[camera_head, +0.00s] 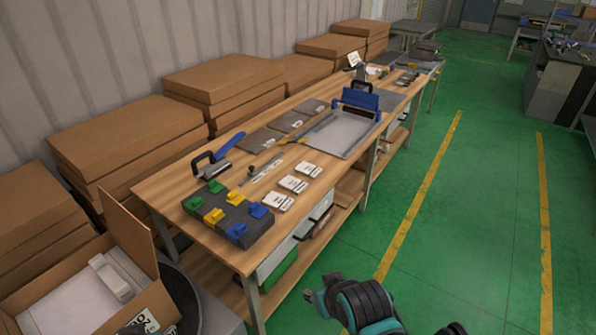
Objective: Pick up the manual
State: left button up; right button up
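No object is clearly readable as the manual. A flat white item (75,305) lies in an open cardboard box (150,312) at the lower left, with a smaller white piece (110,277) on it; I cannot tell whether either is the manual. Several small white labelled items (293,184) lie near the front edge of the wooden workbench (182,186). A teal and black part of my arm, probably the right, shows at the bottom centre, over the floor and apart from the bench.
A dark block with green, yellow and blue pieces (236,222) sits at the bench's near end. A blue-handled tool (217,155) and grey plates (290,121) lie behind it. Cardboard boxes (130,137) line the wall. The green floor (480,190) at right is clear.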

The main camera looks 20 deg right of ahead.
aim_at(309, 170)
jog(key=i+l+u, duration=0.2)
jog(key=u, duration=0.2)
jog(key=i+l+u, duration=0.1)
jog(key=l+u, duration=0.25)
jog(key=i+l+u, duration=0.1)
jog(key=l, duration=0.6)
jog(key=i+l+u, duration=0.15)
jog(key=l, duration=0.55)
jog(key=i+l+u, duration=0.1)
jog(key=l, duration=0.6)
jog(key=i+l+u, duration=0.15)
jog(key=l, duration=1.45)
jog(key=i+l, duration=0.15)
jog(key=l, duration=0.7)
